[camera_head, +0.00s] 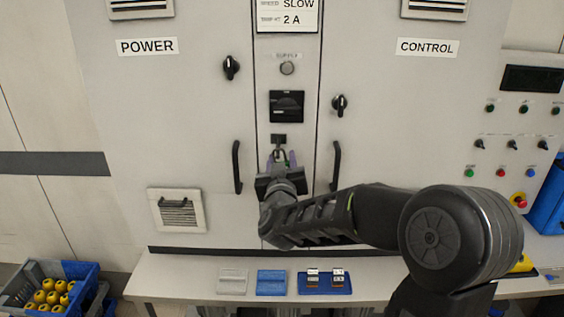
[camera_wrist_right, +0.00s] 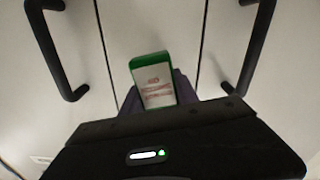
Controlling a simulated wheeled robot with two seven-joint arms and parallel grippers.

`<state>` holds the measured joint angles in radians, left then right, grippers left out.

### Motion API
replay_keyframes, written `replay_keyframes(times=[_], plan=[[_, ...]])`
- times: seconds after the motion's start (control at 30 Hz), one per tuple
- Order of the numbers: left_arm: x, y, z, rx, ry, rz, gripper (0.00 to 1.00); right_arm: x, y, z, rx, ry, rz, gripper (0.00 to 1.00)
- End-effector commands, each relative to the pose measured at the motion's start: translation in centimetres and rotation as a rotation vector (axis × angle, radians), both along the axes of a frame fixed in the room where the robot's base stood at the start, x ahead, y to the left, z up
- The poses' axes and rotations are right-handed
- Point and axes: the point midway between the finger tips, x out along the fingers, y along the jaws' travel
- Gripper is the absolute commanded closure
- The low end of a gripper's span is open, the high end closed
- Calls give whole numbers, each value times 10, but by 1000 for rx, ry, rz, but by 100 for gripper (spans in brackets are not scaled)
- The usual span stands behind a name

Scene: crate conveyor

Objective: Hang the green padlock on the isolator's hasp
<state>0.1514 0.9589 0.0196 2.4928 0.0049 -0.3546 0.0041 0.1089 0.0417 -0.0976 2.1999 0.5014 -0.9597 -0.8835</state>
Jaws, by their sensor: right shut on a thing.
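The green padlock with a white label shows in the right wrist view (camera_wrist_right: 155,84), held between purplish fingertips. My right gripper (camera_head: 280,163) is shut on it, in front of the cabinet's centre panel between the two door handles. The black isolator switch (camera_head: 286,106) is above, with the dark hasp (camera_head: 279,139) just below it. The gripper and padlock are right under the hasp. The gripper hides most of the padlock in the head view, and I cannot tell whether its shackle passes through the hasp. My left gripper is not in view.
Black door handles (camera_head: 237,167) and (camera_head: 335,166) flank the gripper closely. On the bench below are a grey tray (camera_head: 232,290), a plain blue tray (camera_head: 271,291) and a darker blue tray (camera_head: 325,291) holding small items.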

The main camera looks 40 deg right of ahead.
Motion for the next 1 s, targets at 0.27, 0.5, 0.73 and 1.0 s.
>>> replay_keyframes(times=[0.27, 0.5, 0.73, 1.0], plan=[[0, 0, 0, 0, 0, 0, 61, 0, 0, 0, -1, -1, 0, 100], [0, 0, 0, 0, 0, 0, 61, 0, 0, 0, 0, 0, 0, 54], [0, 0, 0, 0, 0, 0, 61, 0, 0, 0, 0, 0, 0, 39], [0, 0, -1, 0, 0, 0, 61, -2, 1, -1, 1, 1, 0, 39]])
